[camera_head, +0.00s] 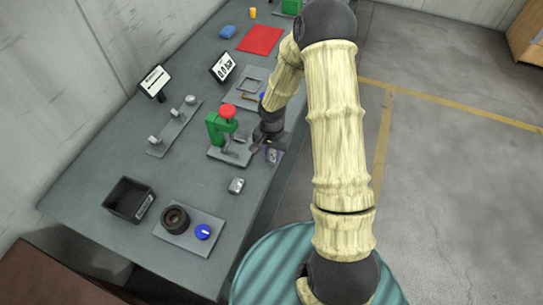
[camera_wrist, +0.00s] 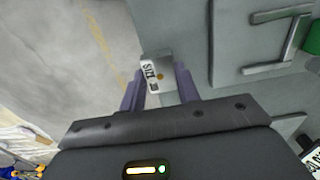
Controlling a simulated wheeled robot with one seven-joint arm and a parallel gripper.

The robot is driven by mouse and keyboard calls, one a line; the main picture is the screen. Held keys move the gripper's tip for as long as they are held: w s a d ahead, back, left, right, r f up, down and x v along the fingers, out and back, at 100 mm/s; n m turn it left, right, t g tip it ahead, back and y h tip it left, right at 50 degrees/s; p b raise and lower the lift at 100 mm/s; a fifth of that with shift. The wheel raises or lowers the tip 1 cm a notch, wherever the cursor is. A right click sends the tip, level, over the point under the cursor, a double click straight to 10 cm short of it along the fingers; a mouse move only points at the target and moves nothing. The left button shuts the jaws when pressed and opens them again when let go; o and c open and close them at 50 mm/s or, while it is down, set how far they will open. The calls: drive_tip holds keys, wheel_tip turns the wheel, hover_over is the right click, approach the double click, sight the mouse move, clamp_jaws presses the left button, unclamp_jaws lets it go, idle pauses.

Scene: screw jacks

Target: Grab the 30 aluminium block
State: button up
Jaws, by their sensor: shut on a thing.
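The aluminium block (camera_wrist: 161,72) is a small silver block with a white label reading "SIZE 30" and an orange dot. It sits between the two purple fingers of my gripper (camera_wrist: 160,88) in the wrist view, and the fingers are shut on it. In the head view my gripper (camera_head: 272,154) is at the right edge of the bench, beside the green press, with the block mostly hidden between its fingers. I cannot tell whether the block touches the bench.
A green press with a red knob (camera_head: 228,111) stands just left of my gripper. Another small silver block (camera_head: 237,185) lies nearer on the bench (camera_head: 120,175). A black bin (camera_head: 130,200) and a plate with a dark ring and blue knob (camera_head: 203,232) are at the near end.

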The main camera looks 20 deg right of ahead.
sight(272, 155)
wheel_tip(272, 155, up, 8)
drive_tip(key=shift+f+b, duration=0.1)
drive_tip(key=shift+b, duration=0.35)
idle(0.3)
